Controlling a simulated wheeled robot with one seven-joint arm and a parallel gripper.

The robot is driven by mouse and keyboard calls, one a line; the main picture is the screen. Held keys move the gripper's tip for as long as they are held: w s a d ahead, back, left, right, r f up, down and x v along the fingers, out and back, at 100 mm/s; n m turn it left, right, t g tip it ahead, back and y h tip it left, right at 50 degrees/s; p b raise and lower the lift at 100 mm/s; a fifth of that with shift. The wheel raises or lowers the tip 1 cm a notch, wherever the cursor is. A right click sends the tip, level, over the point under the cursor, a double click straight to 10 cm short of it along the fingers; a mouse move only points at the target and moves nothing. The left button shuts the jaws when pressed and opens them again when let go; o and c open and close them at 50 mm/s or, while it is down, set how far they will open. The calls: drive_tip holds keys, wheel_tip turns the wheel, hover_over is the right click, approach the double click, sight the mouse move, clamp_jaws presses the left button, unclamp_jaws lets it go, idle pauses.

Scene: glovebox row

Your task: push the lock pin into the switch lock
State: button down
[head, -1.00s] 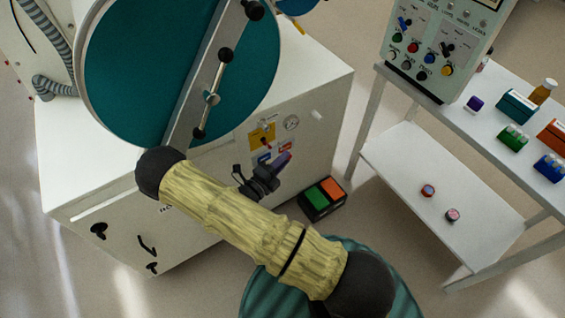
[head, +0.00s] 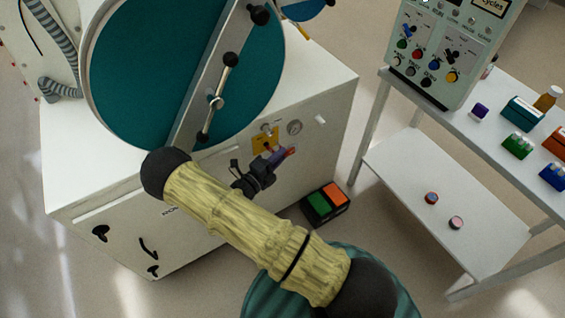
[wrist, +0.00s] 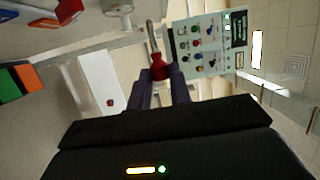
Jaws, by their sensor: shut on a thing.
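My gripper (head: 281,156) is in front of the white cabinet's side, its purple fingers just right of and below a yellow plate. In the wrist view my gripper (wrist: 159,80) is shut on the red handle of the lock pin (wrist: 157,70). The pin's metal shaft points away from the fingers, and its tip looks free. The yellow plate (head: 262,134) appears to carry the switch lock, with a small red part on it. In the wrist view a red knob (wrist: 68,10) shows at the upper left by a yellow edge, apart from the pin. The lock's hole cannot be made out.
A round gauge (head: 294,127) sits right of the yellow plate. A green and orange box (head: 325,203) is on the floor by the cabinet. A white table (head: 440,185) with small containers and a control panel (head: 452,50) stands to the right, with a floor gap between.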

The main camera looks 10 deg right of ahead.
drive_tip(key=shift+w+a, duration=0.25)
drive_tip(key=shift+w, duration=0.6)
drive_tip(key=shift+r+p, duration=0.1)
drive_tip(key=shift+p, duration=0.2)
idle(1.3)
drive_tip(key=shift+w+a+b, duration=0.25)
drive_tip(key=shift+w+b, duration=0.05)
drive_tip(key=shift+w, duration=0.45)
drive_tip(key=shift+w+a+b, duration=0.25)
drive_tip(key=shift+w+b, duration=0.1)
drive_tip(key=shift+w, duration=0.4)
drive_tip(key=shift+w+a+b, duration=0.25)
drive_tip(key=shift+w+b, duration=0.05)
drive_tip(key=shift+w, duration=0.45)
idle(0.5)
drive_tip(key=c, duration=1.2)
unclamp_jaws()
drive_tip(key=shift+s+a, duration=0.1)
drive_tip(key=b+v, duration=0.1)
drive_tip(key=v, duration=0.7)
drive_tip(key=b+v, duration=0.1)
drive_tip(key=v, duration=0.8)
drive_tip(key=shift+f, duration=0.25)
